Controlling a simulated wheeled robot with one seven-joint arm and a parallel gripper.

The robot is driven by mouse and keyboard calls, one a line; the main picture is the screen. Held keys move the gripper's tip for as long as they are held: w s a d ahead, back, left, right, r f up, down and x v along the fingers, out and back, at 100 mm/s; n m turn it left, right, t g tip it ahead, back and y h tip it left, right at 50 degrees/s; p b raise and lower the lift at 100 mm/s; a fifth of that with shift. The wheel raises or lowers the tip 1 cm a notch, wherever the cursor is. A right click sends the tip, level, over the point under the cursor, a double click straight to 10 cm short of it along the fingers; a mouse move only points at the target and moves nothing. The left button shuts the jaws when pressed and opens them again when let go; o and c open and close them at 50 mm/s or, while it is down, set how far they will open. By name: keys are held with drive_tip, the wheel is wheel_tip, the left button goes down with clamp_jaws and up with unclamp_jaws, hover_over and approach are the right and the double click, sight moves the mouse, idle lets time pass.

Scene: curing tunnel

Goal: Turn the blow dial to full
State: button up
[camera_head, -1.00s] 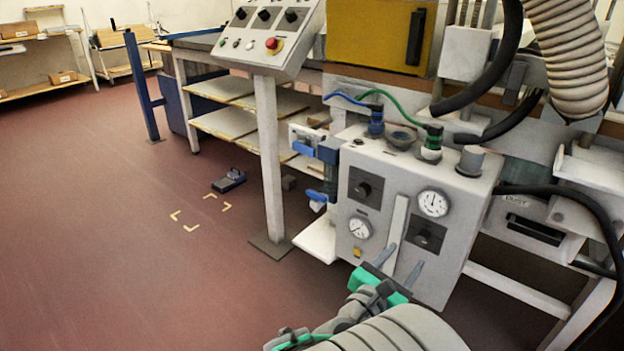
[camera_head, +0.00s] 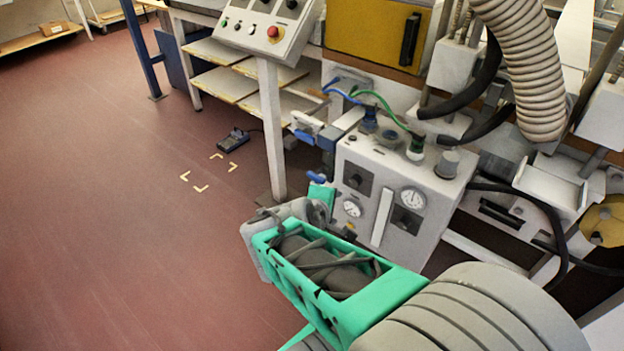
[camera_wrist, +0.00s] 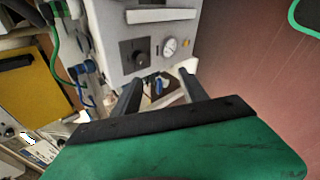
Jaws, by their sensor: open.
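A grey control box (camera_head: 440,205) carries two dark knobs on square black plates: an upper left knob (camera_head: 355,181) and a lower right knob (camera_head: 406,220). Their labels are too small to read, so I cannot tell which is the blow dial. The upper left knob also shows in the wrist view (camera_wrist: 137,56), beyond my fingertips and not touched. My gripper (camera_wrist: 160,88) is open and empty, its fingers apart and pointing towards the box's front. In the head view its fingertips cannot be clearly made out behind my green arm parts.
Two round gauges (camera_head: 412,198) (camera_head: 352,208) and a white upright bar (camera_head: 382,217) sit between and beside the knobs. A blue-handled valve (camera_head: 316,177) sticks out left of the box. Hoses run above and right.

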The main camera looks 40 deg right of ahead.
drive_tip(key=w+a+r+m+y+p, duration=0.1)
drive_tip(key=w+a+r+y+p, duration=0.1)
drive_tip(key=a+r+p, duration=0.1)
drive_tip(key=shift+w+a+r+m, duration=0.15)
drive_tip(key=shift+a+r+m, duration=0.15)
drive_tip(key=shift+a+r, duration=0.4)
drive_tip(key=shift+d, duration=0.1)
drive_tip(key=a+r+m+y+p, duration=0.2)
drive_tip(key=a+r, duration=0.4)
drive_tip(key=a, duration=0.4)
drive_tip(key=a+r+m+y+p, duration=0.2)
drive_tip(key=a+r+y+p, duration=0.3)
drive_tip(key=a, duration=0.6)
drive_tip(key=shift+w+a+r+g+p, duration=0.2)
drive_tip(key=shift+r+g+p, duration=0.2)
drive_tip(key=shift+p, duration=0.8)
drive_tip(key=shift+d, duration=0.1)
